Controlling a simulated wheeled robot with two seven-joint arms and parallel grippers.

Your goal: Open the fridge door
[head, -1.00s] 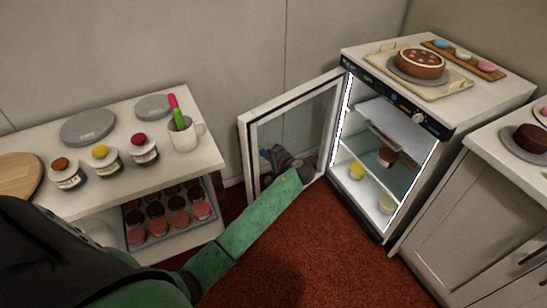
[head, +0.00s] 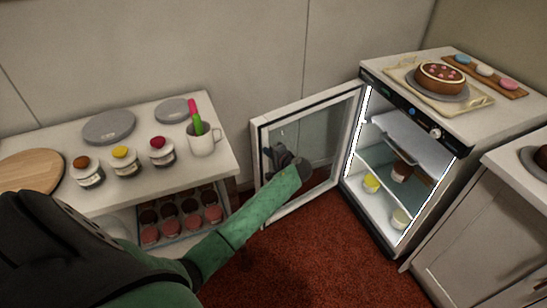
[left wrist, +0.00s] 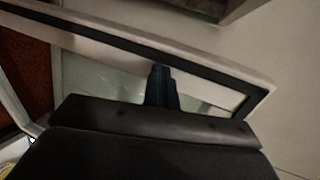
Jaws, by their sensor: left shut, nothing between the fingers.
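The fridge (head: 412,138) stands at the right with its glass door (head: 318,96) swung wide open to the left. Its lit inside shows shelves with a yellow cup (head: 371,183) and other small items. My left arm reaches to the inner side of the door. My left gripper (head: 276,153) is shut and empty, in front of the glass near the door's free edge. In the left wrist view the gripper (left wrist: 160,82) lies over the door's glass, beside the dark-edged frame (left wrist: 180,64). I cannot tell whether it touches. My right gripper is not in view.
A white table (head: 70,196) at the left holds grey turntables, small jars and a mug (head: 203,140). A cake (head: 441,75) on a tray sits on top of the fridge. A white cabinet (head: 480,225) stands at the right. Red floor lies clear in front.

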